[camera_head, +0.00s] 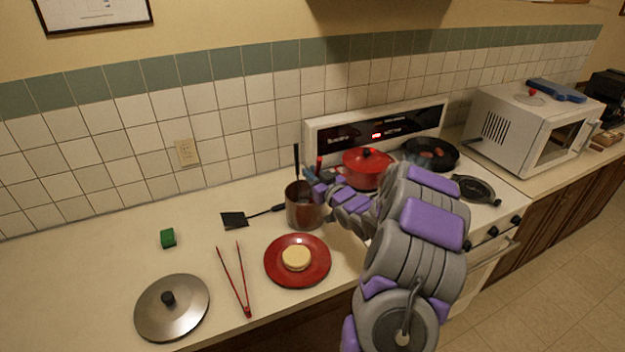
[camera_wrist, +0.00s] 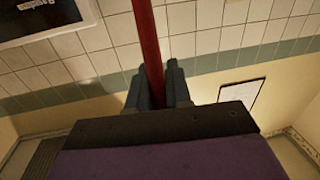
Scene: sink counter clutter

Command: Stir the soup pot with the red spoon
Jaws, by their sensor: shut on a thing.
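My gripper (camera_head: 317,180) is just above a brown cylindrical container (camera_head: 305,215) on the counter, left of the stove. It is shut on the red spoon, whose red handle (camera_wrist: 149,45) stands between the two fingers in the wrist view. A short piece of the red handle (camera_head: 319,163) shows above the gripper in the head view. The spoon's lower end is hidden, so I cannot tell whether it is inside the container. A red pot (camera_head: 362,180) with a red lid sits on the stove behind my arm. No soup is visible.
A black-handled utensil (camera_head: 296,158) stands in the brown container. A black spatula (camera_head: 235,219), red plate (camera_head: 283,277) with a round bun, red tongs (camera_head: 233,280), steel lid (camera_head: 190,311) and green sponge (camera_head: 168,238) lie leftward. A black pan (camera_head: 446,154) is right of the red pot.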

